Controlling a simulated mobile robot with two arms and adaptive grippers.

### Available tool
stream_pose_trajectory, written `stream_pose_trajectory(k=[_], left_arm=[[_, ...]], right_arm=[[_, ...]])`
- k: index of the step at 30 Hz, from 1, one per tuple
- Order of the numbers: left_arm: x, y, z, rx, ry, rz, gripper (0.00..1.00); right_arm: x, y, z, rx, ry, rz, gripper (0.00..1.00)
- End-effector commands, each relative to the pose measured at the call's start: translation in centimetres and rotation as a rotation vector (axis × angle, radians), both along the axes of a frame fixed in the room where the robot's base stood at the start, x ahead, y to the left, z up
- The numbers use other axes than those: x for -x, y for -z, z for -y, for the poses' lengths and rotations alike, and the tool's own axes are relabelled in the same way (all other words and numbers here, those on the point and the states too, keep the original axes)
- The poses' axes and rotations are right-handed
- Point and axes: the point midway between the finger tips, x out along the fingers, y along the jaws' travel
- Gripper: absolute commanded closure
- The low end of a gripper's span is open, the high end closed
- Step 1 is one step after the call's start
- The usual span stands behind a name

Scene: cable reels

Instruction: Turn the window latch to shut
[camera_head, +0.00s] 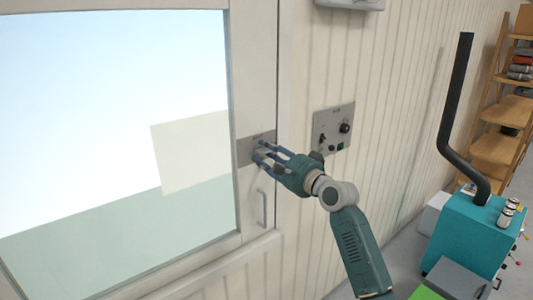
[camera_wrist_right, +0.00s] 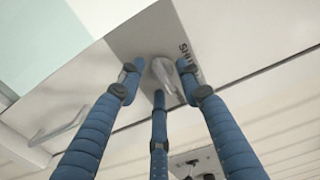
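The window (camera_head: 110,110) has a pale frame and fills the left of the head view. A grey latch plate (camera_head: 245,155) sits on the frame's right side. In the right wrist view the plate (camera_wrist_right: 130,42) carries dark lettering that seems to read "SHUT", and a pale grey latch handle (camera_wrist_right: 168,78) sits beside it. My right gripper (camera_head: 262,154) is at the plate, its three blue fingers spread around the latch handle. The right fingertip looks very close to the handle; I cannot tell whether it touches. In the head view the fingers hide the handle. My left gripper is out of view.
A grey control panel (camera_head: 333,129) with knobs is on the wall just right of my gripper. A metal pull handle (camera_head: 262,208) is below the latch plate. A teal stove-like unit (camera_head: 470,238) with a black pipe (camera_head: 455,110) and wooden shelves (camera_head: 498,147) stand further right.

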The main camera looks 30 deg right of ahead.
Motion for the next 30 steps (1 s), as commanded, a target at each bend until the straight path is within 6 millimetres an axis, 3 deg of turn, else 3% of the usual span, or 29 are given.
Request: stream_pose_trajectory(k=[4, 9, 10, 20, 30], left_arm=[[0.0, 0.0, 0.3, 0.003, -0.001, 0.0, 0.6], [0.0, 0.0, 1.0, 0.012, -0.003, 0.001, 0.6], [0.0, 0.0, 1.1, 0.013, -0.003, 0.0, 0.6], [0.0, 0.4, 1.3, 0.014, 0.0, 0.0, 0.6], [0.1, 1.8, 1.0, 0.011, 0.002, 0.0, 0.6]], right_arm=[[0.0, 0.0, 0.0, 0.0, 0.0, 0.0, 0.65], [0.0, 0.1, 0.0, 0.0, -0.001, -0.001, 0.98], [0.0, 0.1, 0.0, 0.0, -0.001, -0.002, 1.0], [0.0, 0.4, 0.0, 0.035, -0.002, -0.003, 1.0], [0.0, 0.7, 0.1, 0.255, -0.003, 0.011, 1.0]])
